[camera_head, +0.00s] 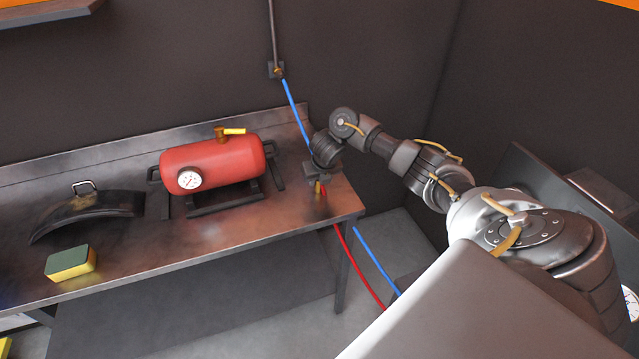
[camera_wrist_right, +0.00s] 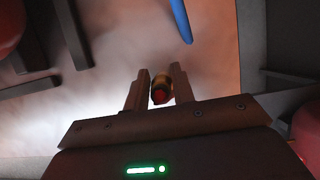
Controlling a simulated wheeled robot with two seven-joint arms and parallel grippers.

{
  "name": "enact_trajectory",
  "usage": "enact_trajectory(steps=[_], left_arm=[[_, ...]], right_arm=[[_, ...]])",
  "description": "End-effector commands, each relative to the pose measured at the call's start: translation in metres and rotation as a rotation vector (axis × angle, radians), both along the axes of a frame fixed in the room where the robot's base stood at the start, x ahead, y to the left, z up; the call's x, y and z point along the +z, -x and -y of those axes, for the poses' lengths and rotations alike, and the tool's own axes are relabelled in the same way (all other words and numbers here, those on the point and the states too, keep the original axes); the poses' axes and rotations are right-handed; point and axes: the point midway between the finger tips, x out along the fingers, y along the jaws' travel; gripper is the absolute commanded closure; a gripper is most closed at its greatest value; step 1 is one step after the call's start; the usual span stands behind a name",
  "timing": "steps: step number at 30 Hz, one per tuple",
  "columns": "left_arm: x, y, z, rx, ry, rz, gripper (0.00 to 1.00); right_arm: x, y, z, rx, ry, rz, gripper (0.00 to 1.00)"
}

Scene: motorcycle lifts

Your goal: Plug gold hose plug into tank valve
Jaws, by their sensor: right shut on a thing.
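The red tank (camera_head: 225,163) lies on its stand on the metal workbench, with a gauge on its near left end. The tank valve (camera_head: 221,134), brass with a yellow handle, stands on top of it. My right gripper (camera_head: 318,180) is over the right end of the bench, to the right of the tank and apart from it. It is shut on the gold hose plug (camera_wrist_right: 161,88), which sits between the two fingers in the wrist view (camera_wrist_right: 158,78). A red hose (camera_head: 354,255) runs down from near the gripper past the bench edge. My left gripper is out of view.
A blue hose (camera_head: 294,105) hangs from a wall fitting (camera_head: 277,70) behind my right gripper. A dark curved part with a handle (camera_head: 88,210) and a green-yellow sponge (camera_head: 71,262) lie on the bench (camera_head: 215,240) at left. Bare bench lies before the tank.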

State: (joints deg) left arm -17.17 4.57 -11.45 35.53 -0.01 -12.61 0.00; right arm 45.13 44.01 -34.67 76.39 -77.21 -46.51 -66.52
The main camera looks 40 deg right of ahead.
Motion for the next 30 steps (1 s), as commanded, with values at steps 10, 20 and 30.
enact_trajectory(steps=[10,20,30], left_arm=[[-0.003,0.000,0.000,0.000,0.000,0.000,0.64],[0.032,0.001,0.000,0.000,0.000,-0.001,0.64],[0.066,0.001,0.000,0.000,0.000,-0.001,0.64]], right_arm=[[0.006,-0.001,0.000,0.001,0.000,0.003,0.95],[0.076,0.011,-0.023,0.007,0.004,0.006,0.95],[0.117,0.043,-0.085,0.008,0.001,0.004,0.95]])
